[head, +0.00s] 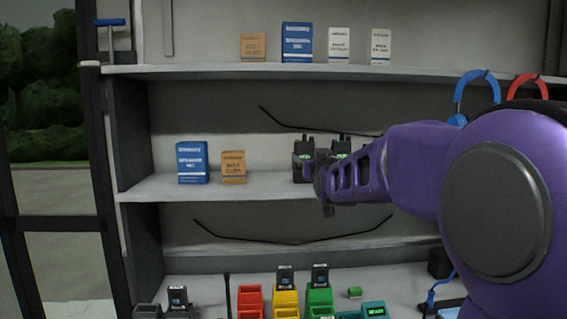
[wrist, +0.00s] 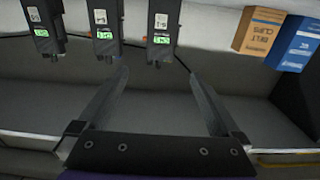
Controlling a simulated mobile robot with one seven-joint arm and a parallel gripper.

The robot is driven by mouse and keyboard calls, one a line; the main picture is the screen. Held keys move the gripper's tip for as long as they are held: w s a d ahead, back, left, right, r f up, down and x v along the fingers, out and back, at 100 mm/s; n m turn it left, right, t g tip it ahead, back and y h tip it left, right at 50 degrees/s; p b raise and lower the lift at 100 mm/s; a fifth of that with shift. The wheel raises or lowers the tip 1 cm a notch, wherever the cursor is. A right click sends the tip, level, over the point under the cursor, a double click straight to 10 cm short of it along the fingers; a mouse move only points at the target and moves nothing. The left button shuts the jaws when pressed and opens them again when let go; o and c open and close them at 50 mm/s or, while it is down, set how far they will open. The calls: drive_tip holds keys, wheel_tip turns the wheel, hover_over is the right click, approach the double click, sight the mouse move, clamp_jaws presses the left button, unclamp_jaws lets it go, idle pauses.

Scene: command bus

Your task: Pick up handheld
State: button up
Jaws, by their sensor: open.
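Black handhelds with small green screens stand on the middle shelf. In the head view one handheld (head: 303,162) shows left of my gripper and another (head: 342,147) shows partly behind my arm. The wrist view, turned upside down, shows three in a row: a right one (wrist: 163,30), a middle one (wrist: 104,25) and a left one (wrist: 42,25). My gripper (wrist: 160,78) is open and empty. The right handheld lies beyond the fingertips, roughly in line with the gap between them, and no contact shows. In the head view my gripper (head: 325,190) is at the shelf's front edge.
A blue box (head: 192,163) and a brown box (head: 233,167) stand left on the middle shelf (head: 265,187). More boxes stand on the upper shelf. Below are coloured bins (head: 286,300) and other black devices (head: 320,276). Dark cables hang behind the shelves.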

sight(305, 149)
drive_tip(key=w+p, duration=0.3)
drive_tip(key=w, duration=1)
drive_tip(key=shift+r, duration=0.15)
drive_tip(key=c, duration=1.6)
